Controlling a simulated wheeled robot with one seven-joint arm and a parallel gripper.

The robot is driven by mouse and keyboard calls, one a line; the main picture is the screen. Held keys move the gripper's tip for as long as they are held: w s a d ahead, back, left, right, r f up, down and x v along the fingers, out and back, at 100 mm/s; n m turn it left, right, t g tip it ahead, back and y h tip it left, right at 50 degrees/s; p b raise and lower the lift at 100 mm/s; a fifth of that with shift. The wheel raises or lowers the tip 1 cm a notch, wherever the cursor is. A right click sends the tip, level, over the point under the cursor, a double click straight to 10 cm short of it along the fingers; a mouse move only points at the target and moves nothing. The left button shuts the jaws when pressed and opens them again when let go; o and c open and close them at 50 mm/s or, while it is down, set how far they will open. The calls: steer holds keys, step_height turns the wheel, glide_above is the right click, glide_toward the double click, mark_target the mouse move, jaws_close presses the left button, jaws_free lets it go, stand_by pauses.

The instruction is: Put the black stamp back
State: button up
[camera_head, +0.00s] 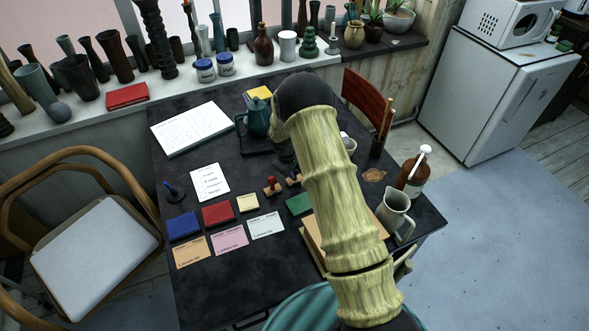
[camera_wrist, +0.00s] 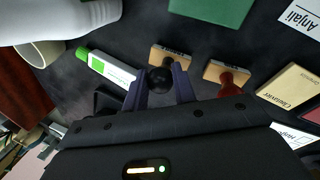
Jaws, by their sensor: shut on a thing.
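The black stamp has a round black knob (camera_wrist: 160,79) and a pale wooden base (camera_wrist: 169,56). In the wrist view my gripper (camera_wrist: 161,88) is shut on its knob, one finger on each side. I cannot tell whether its base touches the table. The red stamp (camera_wrist: 227,79) lies close to its right, apart from my fingers. The red stamp also shows in the head view (camera_head: 271,184), left of my arm. In the head view my arm hides much of the black stamp and the fingertips.
A green pad (camera_head: 299,204), red pad (camera_head: 218,214) and blue pad (camera_head: 184,226) lie on the dark table (camera_head: 225,280), with cards before them. A green-white tube (camera_wrist: 108,68) lies near my fingers.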

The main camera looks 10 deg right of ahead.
steer(key=shift+f, duration=0.1)
steer(key=shift+f, duration=0.1)
steer(key=o, duration=0.8)
steer(key=b+v, duration=0.2)
steer(key=v, duration=1)
